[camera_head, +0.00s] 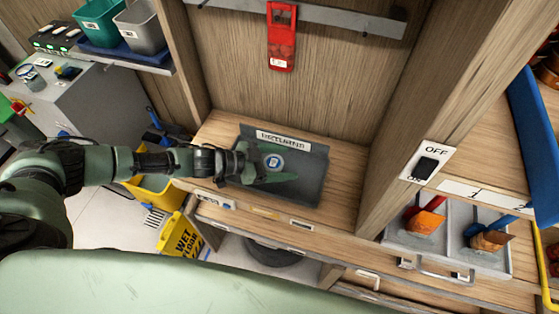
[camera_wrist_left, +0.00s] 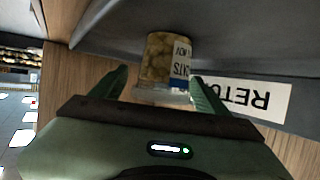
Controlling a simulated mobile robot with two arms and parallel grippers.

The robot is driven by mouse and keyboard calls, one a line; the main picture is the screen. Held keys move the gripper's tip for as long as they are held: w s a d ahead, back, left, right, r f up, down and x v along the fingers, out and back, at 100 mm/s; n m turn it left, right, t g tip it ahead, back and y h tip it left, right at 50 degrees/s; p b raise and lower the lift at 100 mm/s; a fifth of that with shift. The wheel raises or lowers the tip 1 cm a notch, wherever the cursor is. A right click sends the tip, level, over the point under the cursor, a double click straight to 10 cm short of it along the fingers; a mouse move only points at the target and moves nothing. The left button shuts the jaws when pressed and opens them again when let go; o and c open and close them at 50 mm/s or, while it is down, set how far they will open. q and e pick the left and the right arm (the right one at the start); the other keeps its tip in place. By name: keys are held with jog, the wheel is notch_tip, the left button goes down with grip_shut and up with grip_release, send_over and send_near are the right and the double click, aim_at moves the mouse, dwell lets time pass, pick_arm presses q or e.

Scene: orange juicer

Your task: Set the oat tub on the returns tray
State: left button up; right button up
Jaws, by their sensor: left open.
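The oat tub (camera_head: 273,162) is on the dark grey returns tray (camera_head: 310,190), seen from above with a round mark on its lid. In the left wrist view the tub (camera_wrist_left: 168,58) is clear-sided with pale contents and a blue-and-white label, and the tray (camera_wrist_left: 240,55) is behind it. My left gripper (camera_head: 268,163) reaches over the tray from the left. Its fingers (camera_wrist_left: 160,86) are spread on either side of the tub's lid end, with a gap at the left finger. My right gripper is not in view.
The tray sits in a wooden bay with a "RETURNS" label (camera_head: 283,141) at its back. A wooden post with an off switch (camera_head: 428,166) stands at the right. A red holder (camera_head: 282,38) hangs above.

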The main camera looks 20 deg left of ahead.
pick_arm(q)
jog(key=b+v, duration=0.1)
jog(key=v, duration=1)
jog(key=shift+b, duration=0.35)
jog(key=shift+s+a+r, duration=0.25)
jog(key=shift+a+r, duration=0.1)
dwell(0.4)
